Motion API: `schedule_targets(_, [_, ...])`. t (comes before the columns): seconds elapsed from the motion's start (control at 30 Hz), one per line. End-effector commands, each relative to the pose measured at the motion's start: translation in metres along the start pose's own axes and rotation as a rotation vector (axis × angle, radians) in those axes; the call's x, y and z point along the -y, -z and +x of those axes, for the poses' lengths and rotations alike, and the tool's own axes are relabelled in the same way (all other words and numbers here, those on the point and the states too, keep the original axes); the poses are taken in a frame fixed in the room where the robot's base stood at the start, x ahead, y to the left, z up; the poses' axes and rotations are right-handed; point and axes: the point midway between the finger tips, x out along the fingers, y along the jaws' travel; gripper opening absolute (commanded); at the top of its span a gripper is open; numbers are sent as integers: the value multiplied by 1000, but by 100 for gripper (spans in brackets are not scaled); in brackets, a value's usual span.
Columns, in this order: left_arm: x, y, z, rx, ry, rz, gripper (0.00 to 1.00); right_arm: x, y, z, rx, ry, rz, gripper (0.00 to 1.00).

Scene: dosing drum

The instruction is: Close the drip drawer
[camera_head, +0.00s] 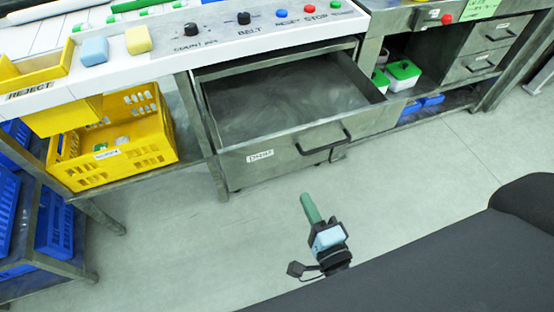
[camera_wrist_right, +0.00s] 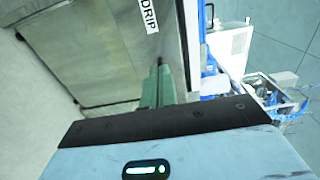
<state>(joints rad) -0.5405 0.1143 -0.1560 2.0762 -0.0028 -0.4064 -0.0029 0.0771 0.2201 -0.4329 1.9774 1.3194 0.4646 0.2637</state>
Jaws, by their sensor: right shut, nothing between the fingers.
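The drip drawer (camera_head: 290,142) is pulled out below the control panel, with its grey metal tray inside showing bare. Its front carries a DRIP label (camera_head: 260,156) and a dark bar handle (camera_head: 323,142). In the right wrist view the drawer front (camera_wrist_right: 85,60) fills the upper left, with the label at its top. My right gripper (camera_head: 306,197) has green fingers, shut and empty, in front of and below the drawer front in the head view. In the wrist view the fingers (camera_wrist_right: 157,82) overlap the drawer front's right part; contact cannot be told. My left gripper is not in view.
A yellow crate (camera_head: 140,157) stands on a shelf left of the drawer. Blue crates (camera_head: 55,225) are at far left. A right-hand bench has small drawers (camera_head: 487,60) and a green-lidded box (camera_head: 403,72). Open floor (camera_head: 420,170) lies before the drawer.

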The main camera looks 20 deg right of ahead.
Motion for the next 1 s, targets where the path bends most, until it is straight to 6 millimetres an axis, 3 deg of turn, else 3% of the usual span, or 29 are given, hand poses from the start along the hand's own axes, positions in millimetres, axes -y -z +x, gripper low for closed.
schedule_targets(0.27, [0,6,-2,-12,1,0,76,2,0,28,-1,4,0,0])
schedule_targets(0.7, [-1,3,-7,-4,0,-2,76,1,0,108,1,3,-4,0])
schedule_targets(1.0, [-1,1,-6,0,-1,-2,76,0,0,137,1,0,-3,0])
